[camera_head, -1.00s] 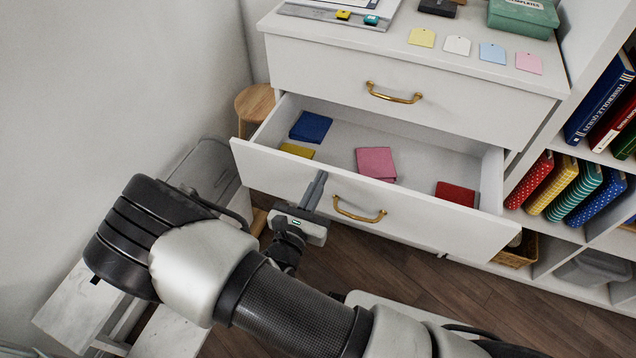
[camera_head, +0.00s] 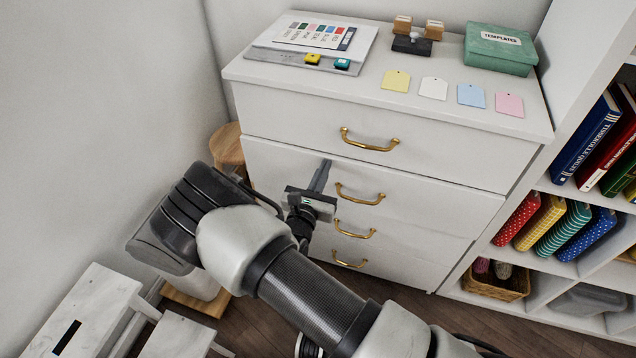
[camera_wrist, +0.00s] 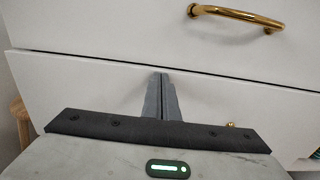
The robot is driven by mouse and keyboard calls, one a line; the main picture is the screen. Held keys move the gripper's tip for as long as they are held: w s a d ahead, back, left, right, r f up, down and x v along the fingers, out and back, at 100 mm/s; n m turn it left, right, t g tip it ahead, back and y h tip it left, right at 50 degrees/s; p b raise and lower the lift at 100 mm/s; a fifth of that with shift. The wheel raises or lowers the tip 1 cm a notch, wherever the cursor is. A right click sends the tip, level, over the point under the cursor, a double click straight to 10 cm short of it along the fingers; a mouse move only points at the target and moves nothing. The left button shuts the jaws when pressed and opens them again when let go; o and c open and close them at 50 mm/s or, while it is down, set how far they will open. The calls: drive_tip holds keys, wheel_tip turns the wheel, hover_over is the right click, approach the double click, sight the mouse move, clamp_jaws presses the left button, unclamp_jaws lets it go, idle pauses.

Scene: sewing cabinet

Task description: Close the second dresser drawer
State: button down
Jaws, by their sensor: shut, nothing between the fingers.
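The white dresser's second drawer (camera_head: 420,205) sits in line with the fronts above and below it, with only a thin seam showing along its top edge. Its inside is hidden. Its gold handle (camera_head: 360,194) is right of my gripper (camera_head: 325,166). My gripper is shut and empty, its fingertips at the upper left part of the second drawer front. In the wrist view, the shut fingers (camera_wrist: 161,76) point at the front just below the seam. I cannot tell whether they touch it. The top drawer's handle (camera_wrist: 238,15) shows above right.
The dresser top (camera_head: 300,82) holds a colour chart, coloured tags and a green templates box (camera_head: 500,48). A bookshelf (camera_head: 560,180) stands at the right. A round wooden stool (camera_head: 227,146) and a white step stool (camera_head: 95,308) are at the left. Floor shows below the dresser.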

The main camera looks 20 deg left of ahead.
drive_tip(key=shift+w+r, duration=0.15)
drive_tip(key=shift+w, duration=0.9)
drive_tip(key=shift+w+r, duration=0.1)
